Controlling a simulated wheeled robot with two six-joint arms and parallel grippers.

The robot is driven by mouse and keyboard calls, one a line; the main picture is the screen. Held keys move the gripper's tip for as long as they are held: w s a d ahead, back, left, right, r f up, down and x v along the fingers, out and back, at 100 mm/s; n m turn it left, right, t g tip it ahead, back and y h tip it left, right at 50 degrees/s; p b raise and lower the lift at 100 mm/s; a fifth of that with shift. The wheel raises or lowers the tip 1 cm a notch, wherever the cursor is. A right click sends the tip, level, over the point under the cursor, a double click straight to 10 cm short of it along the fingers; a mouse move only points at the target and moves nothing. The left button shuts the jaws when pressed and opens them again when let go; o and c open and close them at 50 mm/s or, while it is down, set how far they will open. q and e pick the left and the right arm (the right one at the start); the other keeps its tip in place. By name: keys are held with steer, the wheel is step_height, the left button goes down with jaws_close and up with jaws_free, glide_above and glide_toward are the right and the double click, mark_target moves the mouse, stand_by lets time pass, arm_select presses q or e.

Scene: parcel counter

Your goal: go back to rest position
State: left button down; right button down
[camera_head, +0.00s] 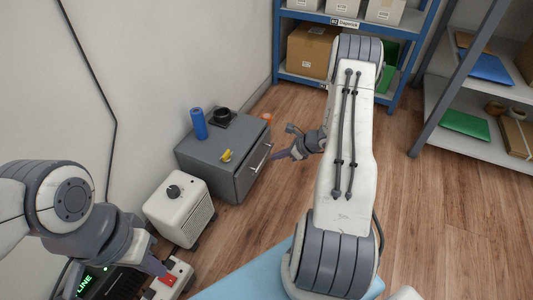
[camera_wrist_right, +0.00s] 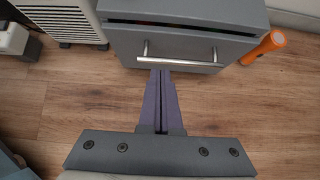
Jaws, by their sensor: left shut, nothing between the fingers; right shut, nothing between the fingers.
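My right gripper (camera_head: 279,156) is in front of the grey drawer cabinet (camera_head: 207,158) in the head view. In the right wrist view its purple fingers (camera_wrist_right: 160,74) are together and empty. Their tips appear just below the metal drawer handle (camera_wrist_right: 178,60); I cannot tell whether they touch it. My left gripper (camera_head: 160,271) is at the lower left of the head view, shut, with its purple fingers close to a red switch (camera_head: 163,280) on a light box. Contact there is unclear.
An orange flashlight (camera_wrist_right: 264,47) lies right of the cabinet. Shelves (camera_head: 331,18) stand behind; wooden floor is open at right.

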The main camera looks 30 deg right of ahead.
steer(key=shift+p+v, duration=0.6)
steer(key=shift+v, duration=1.25)
steer(key=shift+a, duration=0.1)
steer(key=a+r+n+g+y+p, duration=0.1)
steer(key=a+r+n+g+p, duration=0.15)
steer(key=a+r+n, duration=0.75)
steer(key=a+r+n+g+y+p, duration=0.1)
steer(key=a+r+n+g+y, duration=0.2)
steer(key=a+r, duration=0.7)
steer(key=s+a+r+n+g+h+p, duration=0.2)
steer(key=s+a+r+n+h, duration=0.15)
steer(key=s+a+n, duration=0.4)
steer(key=s+a+r+n+g+h+p, duration=0.2)
steer(key=s+a+r+n, duration=0.3)
steer(key=s+a+n, duration=0.25)
steer(key=s+r+n+t+h+p, duration=0.2)
steer(key=s+r+n, duration=0.3)
steer(key=s+n, duration=0.35)
step_height(320, 180, up, 38)
steer(key=s+p, duration=0.1)
steer(key=p, duration=3.6)
steer(key=shift+p, duration=0.35)
